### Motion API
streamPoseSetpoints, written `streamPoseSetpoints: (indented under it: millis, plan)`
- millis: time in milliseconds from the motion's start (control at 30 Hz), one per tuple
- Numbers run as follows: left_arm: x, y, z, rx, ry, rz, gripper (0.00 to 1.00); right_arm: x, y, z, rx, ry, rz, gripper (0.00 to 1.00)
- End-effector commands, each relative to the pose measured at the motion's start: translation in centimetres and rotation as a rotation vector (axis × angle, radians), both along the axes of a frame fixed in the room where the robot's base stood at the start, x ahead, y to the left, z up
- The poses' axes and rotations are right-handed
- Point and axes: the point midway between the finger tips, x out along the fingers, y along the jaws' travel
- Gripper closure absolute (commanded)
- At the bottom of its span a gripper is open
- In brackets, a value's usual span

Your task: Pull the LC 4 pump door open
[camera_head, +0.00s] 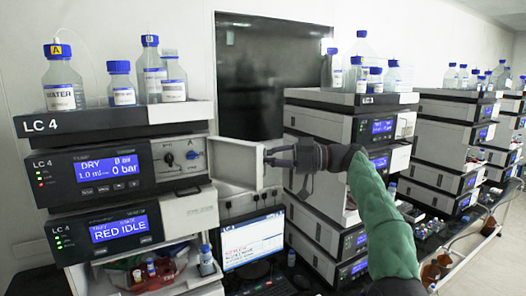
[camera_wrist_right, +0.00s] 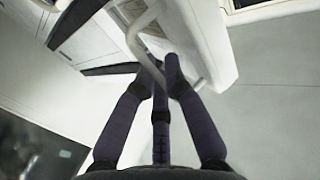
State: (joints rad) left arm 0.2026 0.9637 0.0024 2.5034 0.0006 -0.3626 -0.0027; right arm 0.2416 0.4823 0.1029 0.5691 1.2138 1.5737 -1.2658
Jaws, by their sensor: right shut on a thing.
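The LC 4 pump (camera_head: 100,172) is the module with the display reading DRY and 0 bar, in the left stack. Its white door (camera_head: 236,166) stands swung out from the pump's right edge, and the front with dark knobs is exposed. My right gripper (camera_head: 270,156) comes in from the right at the door's outer edge. In the wrist view my gripper fingers (camera_wrist_right: 163,72) close on a thin grey curved handle (camera_wrist_right: 140,38) beside a pale panel. The exact contact is partly hidden by the fingers. My left gripper is not in view.
Bottles, one a solvent bottle (camera_head: 62,85), stand on the LC 4 stack top. Below the pump is a module reading RED IDLE (camera_head: 118,229). A monitor (camera_head: 252,242) stands below the door. Another instrument stack (camera_head: 330,130) stands to the right, behind my arm.

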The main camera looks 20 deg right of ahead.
Motion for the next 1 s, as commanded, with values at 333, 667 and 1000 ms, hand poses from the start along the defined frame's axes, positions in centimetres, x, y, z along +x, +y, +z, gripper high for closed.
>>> streamPoseSetpoints:
  millis: [333,667,1000]
  plan:
    - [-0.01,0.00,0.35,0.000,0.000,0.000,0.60,0.49,-0.13,-1.13,-0.001,0.020,0.014,1.00]
    - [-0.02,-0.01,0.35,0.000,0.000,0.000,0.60,0.47,-0.13,-0.99,0.000,0.017,0.013,0.77]
    - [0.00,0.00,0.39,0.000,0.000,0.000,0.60,0.10,-0.72,-0.42,0.000,0.006,0.009,0.77]
